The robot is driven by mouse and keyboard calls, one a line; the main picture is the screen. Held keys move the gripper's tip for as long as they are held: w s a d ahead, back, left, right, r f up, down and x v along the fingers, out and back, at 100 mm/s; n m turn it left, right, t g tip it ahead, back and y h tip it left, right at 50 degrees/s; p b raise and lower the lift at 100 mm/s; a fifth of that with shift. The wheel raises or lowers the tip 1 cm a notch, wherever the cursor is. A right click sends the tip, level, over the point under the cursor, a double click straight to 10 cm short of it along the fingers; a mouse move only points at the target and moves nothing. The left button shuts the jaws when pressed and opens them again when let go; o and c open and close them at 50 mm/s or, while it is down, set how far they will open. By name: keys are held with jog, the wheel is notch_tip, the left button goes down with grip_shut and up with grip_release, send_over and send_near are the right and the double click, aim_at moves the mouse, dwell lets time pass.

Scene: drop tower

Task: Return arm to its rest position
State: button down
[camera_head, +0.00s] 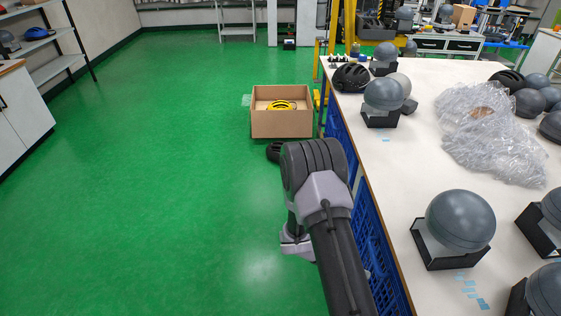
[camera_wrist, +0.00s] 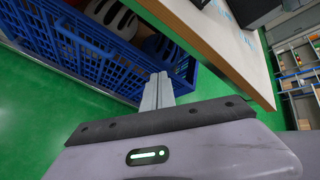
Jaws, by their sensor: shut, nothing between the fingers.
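My arm reaches forward from the bottom of the head view, over the green floor and along the left edge of the white table (camera_head: 405,205). Its elbow is bent and the lower part hangs down beside the table. My gripper shows in the wrist view (camera_wrist: 158,90), its grey fingers together with nothing between them. In that view the fingers point toward a blue crate (camera_wrist: 85,45) holding helmets, under the table edge (camera_wrist: 225,45). In the head view the fingertips are hidden behind the arm.
Grey headforms on black stands (camera_head: 460,222) and crumpled plastic wrap (camera_head: 490,135) are on the table. Blue crates (camera_head: 368,235) stand beneath it. A cardboard box (camera_head: 282,124) with a yellow helmet (camera_head: 283,105) is on the floor ahead. The floor on the left is clear.

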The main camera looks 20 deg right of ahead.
jog(key=a+r+m+y, duration=0.1)
jog(key=a+r+m, duration=0.15)
jog(key=r, duration=0.25)
jog(key=w+a+r+m+y, duration=0.1)
jog(key=a+r+m, duration=0.1)
jog(key=r+m, duration=0.25)
jog(key=a+r+m+y, duration=0.1)
jog(key=a+r+m, duration=0.1)
jog(key=r, duration=0.3)
jog(key=s+a+r+m+t+y, duration=0.4)
jog(key=a+r+m+t, duration=0.1)
jog(key=a+r+m, duration=0.4)
jog(key=s+a+r+m+t+y, duration=0.4)
jog(key=a+r+m, duration=0.5)
jog(key=a+r, duration=0.3)
jog(key=shift+s+r+m+t+y, duration=0.4)
jog(key=shift+r+t+y, duration=0.1)
jog(key=shift+t, duration=0.2)
